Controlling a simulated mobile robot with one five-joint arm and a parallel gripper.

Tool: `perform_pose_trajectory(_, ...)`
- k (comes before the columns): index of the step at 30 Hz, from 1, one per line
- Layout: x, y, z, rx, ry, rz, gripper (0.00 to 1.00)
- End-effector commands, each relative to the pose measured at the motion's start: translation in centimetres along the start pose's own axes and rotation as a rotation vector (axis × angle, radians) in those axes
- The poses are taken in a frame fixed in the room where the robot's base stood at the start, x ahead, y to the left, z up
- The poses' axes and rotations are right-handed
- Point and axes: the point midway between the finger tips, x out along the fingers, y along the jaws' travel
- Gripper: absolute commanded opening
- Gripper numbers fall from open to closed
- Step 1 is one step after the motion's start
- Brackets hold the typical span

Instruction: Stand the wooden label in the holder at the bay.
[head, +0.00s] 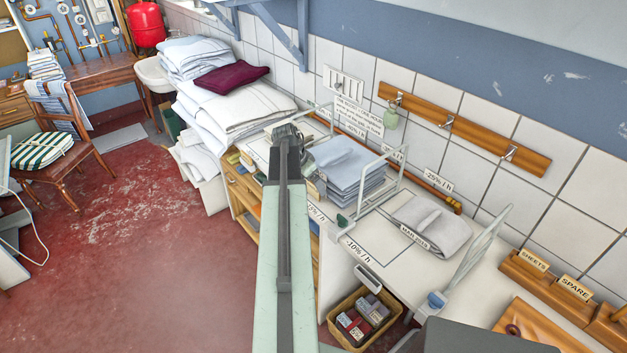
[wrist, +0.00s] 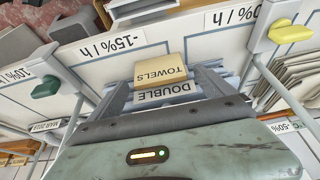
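The wooden label (wrist: 160,71) is a pale block reading TOWELS, upside down in the wrist view. It sits between the fingertips of my gripper (wrist: 163,82), which appears shut on it. In the head view my gripper (head: 287,135) is over the counter beside the blue-grey towel stack (head: 347,170), and the label is hidden there. A white tag reading DOUBLE (wrist: 166,93) shows just below the label in the wrist view. The bay marked -15% / h (wrist: 110,42) lies under my gripper. I cannot make out its holder.
White rail dividers stand around the bay, with a green knob (wrist: 46,87) and a yellow knob (wrist: 290,32). Grey folded cloth (head: 430,222) lies to the right. Wooden holders with SHEETS (head: 534,260) and SPARE (head: 575,288) labels stand farther right. White linen (head: 235,105) is piled at the left.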

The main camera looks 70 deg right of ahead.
Motion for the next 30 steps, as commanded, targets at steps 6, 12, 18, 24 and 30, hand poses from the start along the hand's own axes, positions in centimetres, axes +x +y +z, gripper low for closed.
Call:
perform_pose_trajectory(6, -1.1, 0.1, -0.3, 0.001, 0.000, 0.000, 0.93)
perform_pose_trajectory(12, -4.8, 0.1, -0.5, 0.000, 0.000, 0.000, 0.93)
perform_pose_trajectory(18, -9.7, 0.2, -0.7, 0.001, 0.000, 0.000, 0.93)
perform_pose_trajectory(24, -12.4, 0.1, -0.4, 0.001, 0.001, 0.001, 0.93)
perform_pose_trajectory(30, -12.2, 0.1, -0.3, 0.003, 0.000, 0.001, 0.93)
